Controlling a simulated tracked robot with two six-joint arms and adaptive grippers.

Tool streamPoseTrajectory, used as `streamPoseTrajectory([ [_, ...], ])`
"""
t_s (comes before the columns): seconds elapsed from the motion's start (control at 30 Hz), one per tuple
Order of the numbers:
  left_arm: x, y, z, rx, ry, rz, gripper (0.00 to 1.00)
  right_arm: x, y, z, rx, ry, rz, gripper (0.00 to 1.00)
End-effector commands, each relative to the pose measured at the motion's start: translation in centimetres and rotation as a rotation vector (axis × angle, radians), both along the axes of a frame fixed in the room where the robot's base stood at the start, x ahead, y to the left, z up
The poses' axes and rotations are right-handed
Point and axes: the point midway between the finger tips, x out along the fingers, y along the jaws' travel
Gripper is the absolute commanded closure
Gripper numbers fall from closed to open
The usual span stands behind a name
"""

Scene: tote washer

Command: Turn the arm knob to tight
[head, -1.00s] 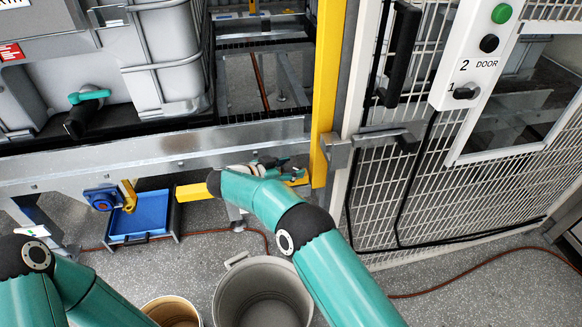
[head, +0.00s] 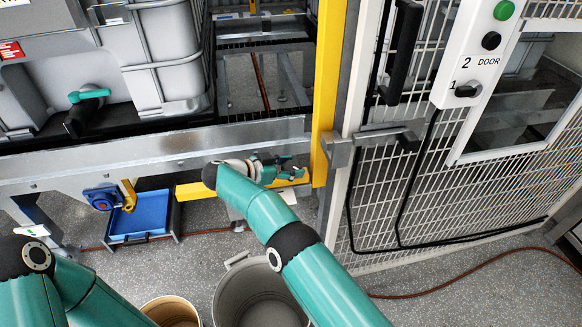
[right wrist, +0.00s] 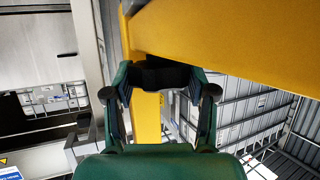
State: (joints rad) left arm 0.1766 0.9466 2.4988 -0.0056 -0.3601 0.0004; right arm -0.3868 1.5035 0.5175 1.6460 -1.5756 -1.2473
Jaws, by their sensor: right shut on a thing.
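My right gripper (head: 288,169) is at the yellow arm below the grey rail, near the yellow post. In the right wrist view its two fingers (right wrist: 160,88) stand on either side of a black knob (right wrist: 158,74), closed on it. The knob sits against the yellow arm (right wrist: 146,112). In the head view my gripper hides the knob, so its setting and any marks cannot be read. My left arm shows at the bottom left, but its gripper is out of view.
A yellow post (head: 326,90) and a mesh door (head: 400,190) with a switch panel (head: 477,60) stand to the right. A grey bin (head: 225,300), a tan bucket (head: 150,308) and a blue tray (head: 140,215) are below. A grey rail (head: 150,152) runs across.

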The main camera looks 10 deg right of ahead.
Motion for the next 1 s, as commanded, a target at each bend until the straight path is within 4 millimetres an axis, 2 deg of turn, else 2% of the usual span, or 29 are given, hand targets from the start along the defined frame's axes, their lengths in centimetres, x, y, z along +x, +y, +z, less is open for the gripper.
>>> streamPoseTrajectory([
  [0.03, 0.0, 0.0, 0.0, 0.000, 0.000, 0.000, 0.38, 0.0, 0.1, 0.0, 0.000, 0.000, 0.003, 0.41],
  [0.17, 0.0, 0.0, 0.0, 0.000, 0.000, 0.000, 0.38, 0.0, 0.1, 0.0, 0.000, 0.000, 0.003, 0.19],
  [0.57, 0.0, 0.0, 0.1, 0.000, 0.000, 0.000, 0.38, 0.0, 0.0, 0.4, 0.001, -0.002, 0.000, 0.18],
  [0.73, 0.0, 0.0, 0.1, 0.000, 0.000, 0.000, 0.38, 0.1, 0.0, 2.4, 0.001, -0.004, 0.002, 0.18],
  [1.0, 0.0, 0.0, 0.0, 0.000, 0.000, 0.000, 0.38, 0.1, 0.0, 7.3, 0.002, -0.004, 0.001, 0.18],
])
